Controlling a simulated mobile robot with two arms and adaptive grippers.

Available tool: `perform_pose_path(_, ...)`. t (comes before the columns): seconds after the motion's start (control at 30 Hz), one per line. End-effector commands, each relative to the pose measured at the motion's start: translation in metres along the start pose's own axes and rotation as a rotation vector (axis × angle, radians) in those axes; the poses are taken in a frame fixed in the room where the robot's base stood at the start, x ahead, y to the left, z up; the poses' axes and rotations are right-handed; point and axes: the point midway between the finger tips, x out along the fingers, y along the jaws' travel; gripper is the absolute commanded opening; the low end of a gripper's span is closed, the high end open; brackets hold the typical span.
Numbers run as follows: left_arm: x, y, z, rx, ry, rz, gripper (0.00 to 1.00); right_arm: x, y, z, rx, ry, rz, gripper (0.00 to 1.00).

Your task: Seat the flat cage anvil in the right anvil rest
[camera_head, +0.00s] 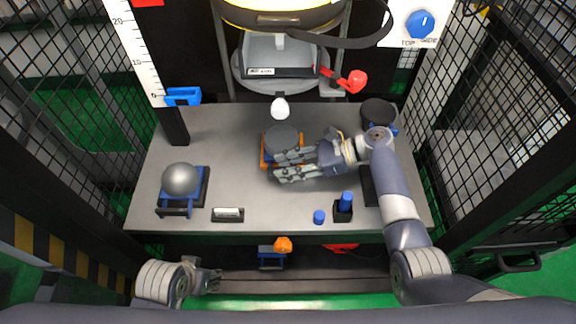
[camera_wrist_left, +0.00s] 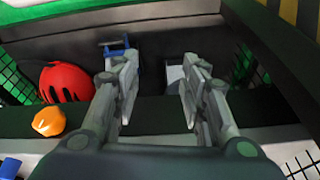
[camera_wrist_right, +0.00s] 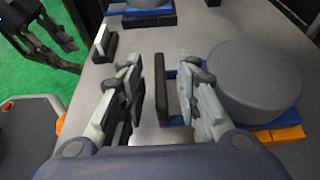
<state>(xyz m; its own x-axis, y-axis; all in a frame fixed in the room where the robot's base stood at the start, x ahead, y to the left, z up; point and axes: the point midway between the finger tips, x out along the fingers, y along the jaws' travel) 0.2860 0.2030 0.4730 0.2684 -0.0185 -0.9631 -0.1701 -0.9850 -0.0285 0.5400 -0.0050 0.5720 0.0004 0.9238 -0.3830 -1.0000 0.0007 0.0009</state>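The flat cage anvil (camera_head: 282,139) is a grey disc on a blue base, standing on an orange-cornered seat mid-table. It also shows in the right wrist view (camera_wrist_right: 255,80), with a blue bracket and black grip plate (camera_wrist_right: 160,90) on its near side. My right gripper (camera_head: 296,163) is open. Its fingers stand on either side of the grip plate, with a visible gap on the left. A black block (camera_head: 369,186) at the table's right, partly behind my right arm, looks like the right anvil rest; it bears nothing visible. My left gripper (camera_head: 212,279) is open and empty before the table.
A domed anvil (camera_head: 181,180) sits on a black rest at the left. A white-tipped part (camera_head: 280,109) hangs close behind the flat anvil. A blue peg in a black holder (camera_head: 344,206) and a loose blue piece (camera_head: 319,217) stand front right. A black cup (camera_head: 377,112) stands back right.

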Motion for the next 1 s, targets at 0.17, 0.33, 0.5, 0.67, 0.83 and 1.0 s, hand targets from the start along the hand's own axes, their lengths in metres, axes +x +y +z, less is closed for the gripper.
perform_pose_path(0.17,-0.026,-0.002,-0.005,-0.001,0.025,-0.003,0.4,0.002,0.0,-0.004,0.0,0.0,0.0,0.3)
perform_pose_path(0.33,-0.033,-0.002,-0.004,-0.002,0.02,-0.004,0.4,-0.01,-0.001,-0.002,0.0,0.002,-0.002,0.3)
perform_pose_path(0.5,-0.008,-0.001,-0.003,0.0,0.008,-0.001,0.4,-0.031,0.002,-0.003,0.001,0.002,-0.001,0.3)
perform_pose_path(0.67,0.017,0.001,0.001,0.002,-0.005,0.001,0.4,-0.051,0.006,-0.006,0.0,0.002,0.0,0.3)
perform_pose_path(0.83,0.041,0.002,0.008,0.004,-0.017,0.003,0.4,-0.084,0.006,-0.007,-0.001,0.002,-0.002,0.3)
perform_pose_path(1.0,0.053,0.003,0.012,0.005,-0.021,0.004,0.4,-0.102,0.007,-0.008,0.0,0.001,-0.001,0.3)
